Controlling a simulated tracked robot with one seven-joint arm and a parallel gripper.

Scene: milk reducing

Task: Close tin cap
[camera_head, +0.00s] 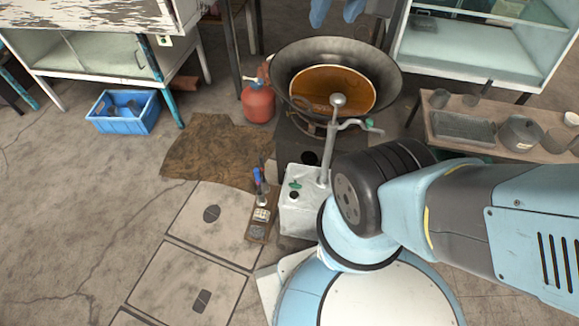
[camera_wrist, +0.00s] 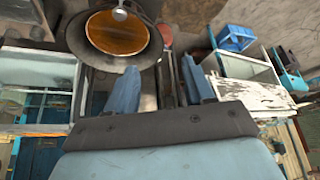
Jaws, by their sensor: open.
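A pale, greyish-white tin (camera_head: 303,217) stands on the floor in front of the wok stand. Its small green cap (camera_head: 295,185) shows at its top, beside a dark round spot that looks like the opening; I cannot tell whether the cap is hinged to it. My gripper (camera_head: 337,14) shows only as two blue fingertips at the top edge of the head view, far behind the tin. In the wrist view my gripper (camera_wrist: 161,88) has its blue fingers spread apart with nothing between them. I cannot make out the tin in the wrist view.
A large wok (camera_head: 390,80) with brown liquid and a metal lever stand directly behind the tin. A red gas bottle (camera_head: 258,104) is behind left. A bench (camera_head: 437,125) with pots is right.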

